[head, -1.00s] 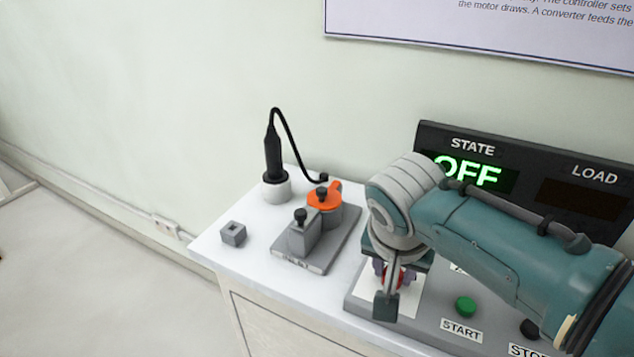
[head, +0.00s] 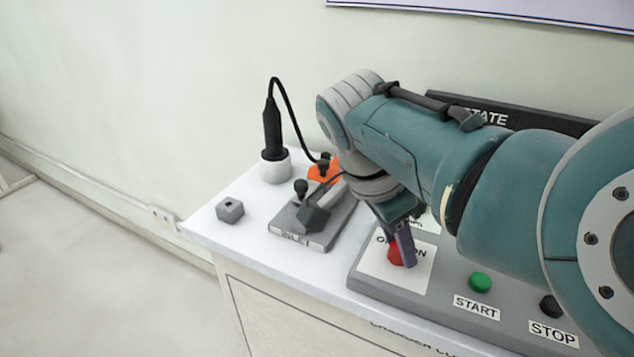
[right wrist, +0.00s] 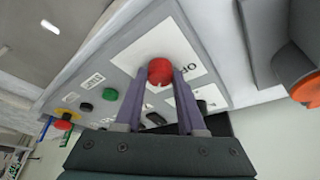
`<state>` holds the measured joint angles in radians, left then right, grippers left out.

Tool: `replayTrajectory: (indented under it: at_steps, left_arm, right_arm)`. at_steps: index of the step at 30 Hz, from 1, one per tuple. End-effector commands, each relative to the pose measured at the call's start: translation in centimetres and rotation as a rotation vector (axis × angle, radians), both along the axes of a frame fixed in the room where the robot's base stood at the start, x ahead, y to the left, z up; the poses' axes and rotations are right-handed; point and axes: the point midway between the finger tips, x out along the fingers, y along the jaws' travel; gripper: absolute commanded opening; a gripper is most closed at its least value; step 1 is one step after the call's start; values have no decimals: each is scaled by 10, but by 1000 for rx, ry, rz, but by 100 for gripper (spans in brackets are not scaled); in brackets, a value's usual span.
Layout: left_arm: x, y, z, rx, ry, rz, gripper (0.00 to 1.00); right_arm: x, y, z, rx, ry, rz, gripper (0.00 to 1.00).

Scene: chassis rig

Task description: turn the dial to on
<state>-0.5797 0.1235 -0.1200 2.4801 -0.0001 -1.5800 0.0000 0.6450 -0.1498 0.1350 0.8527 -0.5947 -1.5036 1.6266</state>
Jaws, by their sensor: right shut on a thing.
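The red dial (head: 395,253) sits on a white label plate (head: 378,275) on the grey control panel (head: 400,297). My right gripper (head: 404,256) reaches down to it and is shut on it. In the right wrist view the dial (right wrist: 159,71) is between the two purple fingertips (right wrist: 158,78), one on each side. Beside it there is lettering reading OFF; in the head view the end of a label reading ON shows right of the dial. The dial's exact angle is hard to tell. My arm hides the STATE readout under its heading (head: 487,116). My left gripper is not in view.
A green START button (head: 480,282) and a black STOP button (head: 551,306) are right of the dial. Left of the panel are a grey fixture (head: 300,240) with an orange part (head: 324,170), a small grey block (head: 230,210) and a black tool in a white holder (head: 276,167).

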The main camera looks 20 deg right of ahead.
Motion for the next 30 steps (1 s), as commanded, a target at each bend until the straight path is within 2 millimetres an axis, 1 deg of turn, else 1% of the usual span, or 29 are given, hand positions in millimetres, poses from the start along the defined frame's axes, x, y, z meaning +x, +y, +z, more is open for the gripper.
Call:
replayTrajectory:
  at_steps: [1, 4, 19, 20, 27, 30]
  left_arm:
    - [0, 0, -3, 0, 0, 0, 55]
    - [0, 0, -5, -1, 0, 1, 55]
    - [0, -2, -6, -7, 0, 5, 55]
    - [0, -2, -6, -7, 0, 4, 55]
    - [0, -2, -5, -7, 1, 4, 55]
    - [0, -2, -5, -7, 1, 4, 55]
  right_arm:
    - [0, 0, -2, 0, 1, -14, 0]
    - [0, -1, -1, 0, -1, -35, 0]
    - [0, -1, 0, 0, -1, -53, 0]
    - [0, -1, 0, 0, -1, -53, 41]
    - [0, -1, 0, 0, 0, -52, 68]
    - [0, -1, 0, 0, 1, -51, 69]
